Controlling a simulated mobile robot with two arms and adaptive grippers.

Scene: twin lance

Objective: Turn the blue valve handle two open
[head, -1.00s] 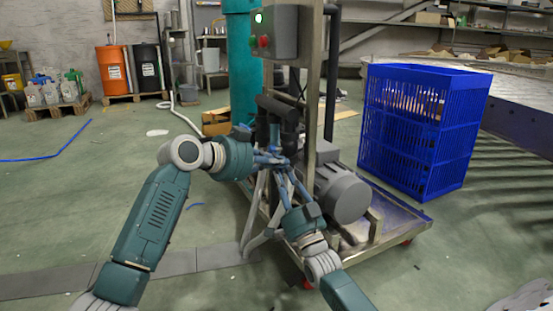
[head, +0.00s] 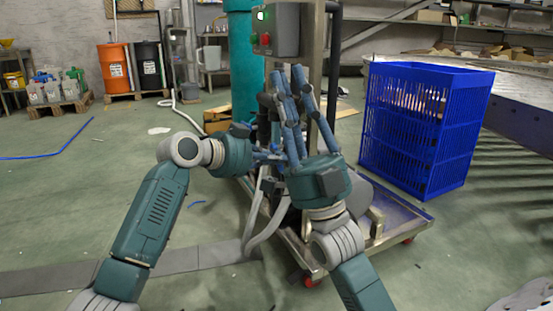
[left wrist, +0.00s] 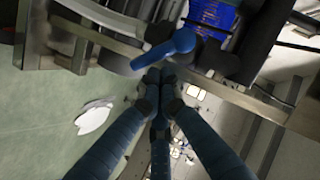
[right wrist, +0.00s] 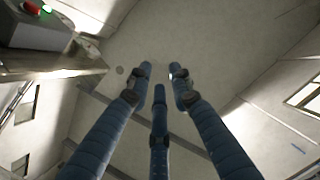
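A blue valve handle (left wrist: 165,49) shows in the left wrist view, lying slantwise with a rounded right end. I cannot pick it out in the head view, where my grippers cover that part of the machine. My left gripper (left wrist: 159,75) has its fingertips drawn together just below the handle; they look close to it, but I cannot tell if they touch. It also shows in the head view (head: 270,157), in front of the machine. My right gripper (head: 298,78) points up before the machine's post. In the right wrist view (right wrist: 161,72) its fingers are apart and empty.
The wheeled machine has a grey control box (head: 285,30) on a metal post and a frame base (head: 408,215). A blue crate (head: 425,125) stands right of it. A teal column (head: 243,70) rises behind. Floor on the left is open, with a hose there.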

